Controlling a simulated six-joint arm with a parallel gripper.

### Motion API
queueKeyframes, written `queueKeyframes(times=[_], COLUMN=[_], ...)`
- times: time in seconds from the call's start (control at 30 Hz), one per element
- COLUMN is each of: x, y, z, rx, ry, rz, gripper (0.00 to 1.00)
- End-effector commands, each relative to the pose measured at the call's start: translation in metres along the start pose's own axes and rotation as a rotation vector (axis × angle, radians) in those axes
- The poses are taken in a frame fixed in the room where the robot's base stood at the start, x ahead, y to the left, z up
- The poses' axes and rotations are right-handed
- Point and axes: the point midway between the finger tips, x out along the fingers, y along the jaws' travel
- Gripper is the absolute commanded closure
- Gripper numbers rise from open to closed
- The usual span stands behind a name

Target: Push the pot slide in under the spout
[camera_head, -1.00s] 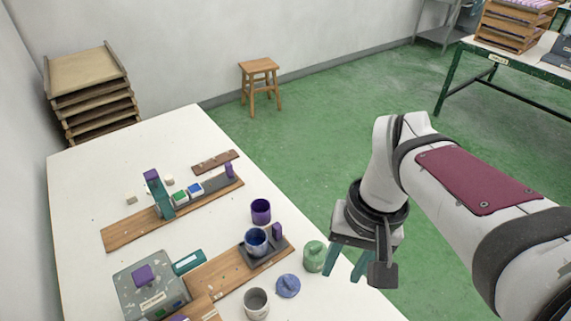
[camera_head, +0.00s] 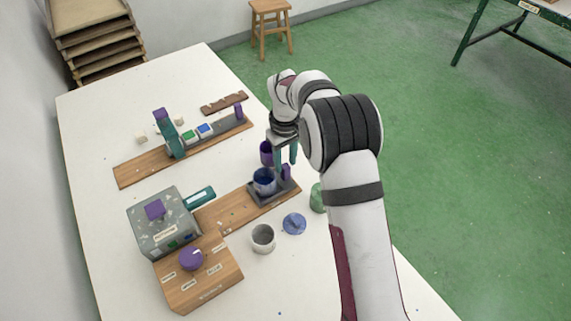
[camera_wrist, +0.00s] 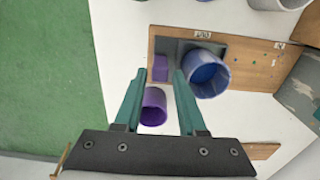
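The pot slide (camera_head: 262,201) is a dark grey plate on a wooden board, and it also shows in the wrist view (camera_wrist: 182,46). It carries a purple-blue pot (camera_head: 264,188), blue inside (camera_wrist: 207,75), and an upright purple handle (camera_head: 286,173) at its outer end. The teal spout (camera_head: 200,197) sticks out of a grey machine, with the pot slide apart from it along the board. My gripper (camera_head: 287,161) is open and empty, fingers down, above the handle's end. In the wrist view the handle (camera_wrist: 160,68) appears between the fingertips (camera_wrist: 161,72).
A purple cup (camera_head: 266,152) stands close behind my gripper. A wooden panel with a purple knob (camera_head: 191,259) is at the front left. Another board with paint blocks lies behind.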

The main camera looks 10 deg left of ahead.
Motion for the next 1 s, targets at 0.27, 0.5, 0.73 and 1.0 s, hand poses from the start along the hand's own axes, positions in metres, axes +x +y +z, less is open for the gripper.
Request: queueKeyframes(times=[0.27,0.5,0.73,1.0], x=[0.026,0.026,0.026,0.026], y=[0.0,0.0,0.0,0.0], z=[0.0,0.0,0.0,0.0], rx=[0.0,0.001,0.001,0.001], ry=[0.0,0.001,0.001,0.001], rz=[0.0,0.0,0.0,0.001], gripper=[0.6,0.6,0.98,1.0])
